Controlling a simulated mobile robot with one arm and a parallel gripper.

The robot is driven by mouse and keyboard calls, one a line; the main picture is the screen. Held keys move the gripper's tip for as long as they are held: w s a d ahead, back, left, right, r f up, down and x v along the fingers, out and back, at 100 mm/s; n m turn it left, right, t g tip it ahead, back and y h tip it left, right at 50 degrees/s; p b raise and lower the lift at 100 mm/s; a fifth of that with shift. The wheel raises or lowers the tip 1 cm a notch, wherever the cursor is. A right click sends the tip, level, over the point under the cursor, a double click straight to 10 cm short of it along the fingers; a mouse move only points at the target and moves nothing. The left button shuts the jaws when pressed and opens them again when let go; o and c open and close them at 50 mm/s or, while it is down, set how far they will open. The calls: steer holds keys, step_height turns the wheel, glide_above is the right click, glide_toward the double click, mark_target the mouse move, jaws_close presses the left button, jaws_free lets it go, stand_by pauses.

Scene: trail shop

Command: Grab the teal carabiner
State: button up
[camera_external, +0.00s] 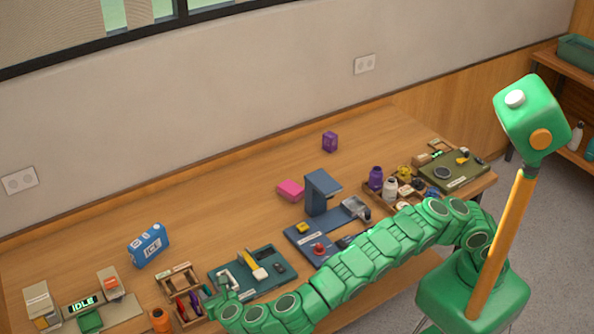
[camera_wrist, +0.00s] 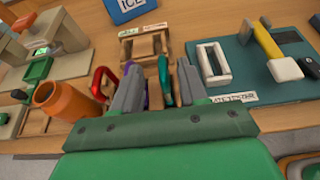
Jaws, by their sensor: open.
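The teal carabiner (camera_wrist: 165,82) stands upright in a small wooden rack (camera_wrist: 146,45), seen in the wrist view. It shows between the two grey fingers of my open gripper (camera_wrist: 160,68); I cannot tell whether either finger touches it. A red carabiner (camera_wrist: 98,82) is left of the left finger. A purple one (camera_wrist: 147,97) shows partly behind that finger. The lower part of the rack is hidden by my gripper. In the external view my gripper (camera_external: 217,301) is at the right side of the rack (camera_external: 174,273), at the bench's front.
An orange cup (camera_wrist: 60,98) stands close left of the rack. A teal board (camera_wrist: 262,70) with a clamp and hammer-like tool lies to the right. A blue ICE box (camera_external: 148,245) stands behind. The bench's back middle is mostly clear.

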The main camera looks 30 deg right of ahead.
mark_target(207, 288)
steer(key=shift+x, duration=3)
steer(key=shift+d, duration=0.1)
steer(key=shift+f, duration=0.1)
jaws_close()
